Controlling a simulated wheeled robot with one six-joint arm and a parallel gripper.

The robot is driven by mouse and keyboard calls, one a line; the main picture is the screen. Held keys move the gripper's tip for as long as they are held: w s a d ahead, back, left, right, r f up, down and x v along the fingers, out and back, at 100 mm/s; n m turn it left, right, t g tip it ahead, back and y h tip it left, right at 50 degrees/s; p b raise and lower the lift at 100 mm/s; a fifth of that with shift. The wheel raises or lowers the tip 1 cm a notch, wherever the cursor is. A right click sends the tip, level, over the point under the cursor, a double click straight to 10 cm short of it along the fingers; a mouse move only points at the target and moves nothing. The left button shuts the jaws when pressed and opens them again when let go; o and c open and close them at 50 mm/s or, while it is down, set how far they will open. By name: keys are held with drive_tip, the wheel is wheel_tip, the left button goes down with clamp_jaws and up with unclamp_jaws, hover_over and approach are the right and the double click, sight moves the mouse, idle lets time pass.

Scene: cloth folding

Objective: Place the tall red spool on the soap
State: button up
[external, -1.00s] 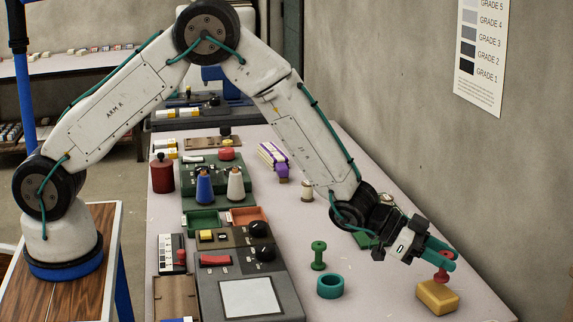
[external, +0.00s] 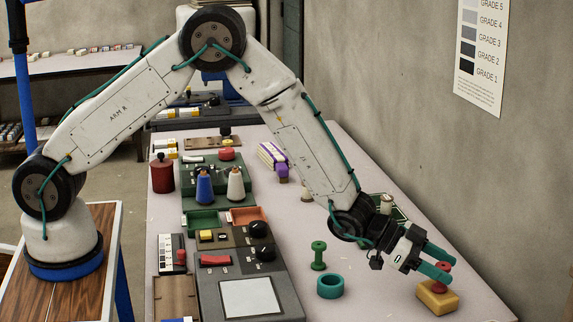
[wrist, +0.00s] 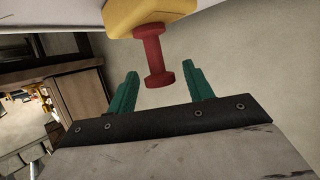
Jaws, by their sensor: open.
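The tall red spool (external: 441,279) stands upright on the yellow block of soap (external: 438,298) at the right front of the table. In the wrist view the red spool (wrist: 155,58) touches the yellow soap (wrist: 150,14) with one end, and its other end lies between the fingertips. My gripper (external: 440,264) has green fingers, spread open with a gap on both sides of the spool; this gap shows in the wrist view (wrist: 160,75). In the external view one finger partly covers the spool.
A green spool (external: 318,256) and a teal ring (external: 330,286) stand left of the soap. Grey control panels (external: 285,300), a blue cone (external: 204,188) and a dark red canister (external: 162,175) fill the table's left side. The wall (external: 450,150) rises along the right.

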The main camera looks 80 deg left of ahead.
drive_tip(key=s+a+r+n+g+y, duration=0.2)
drive_tip(key=s+a+r+n+y, duration=0.35)
drive_tip(key=s+a+r, duration=1.55)
drive_tip(key=s+r+g+y, duration=0.1)
drive_tip(key=s+g, duration=0.3)
drive_tip(key=s, duration=1.3)
drive_tip(key=s+d+r+n+g, duration=0.1)
drive_tip(key=s+g, duration=0.3)
drive_tip(key=s, duration=1.4)
drive_tip(key=shift+s+d+r+y, duration=0.15)
drive_tip(key=shift+r+y, duration=0.2)
drive_tip(key=shift+r, duration=0.45)
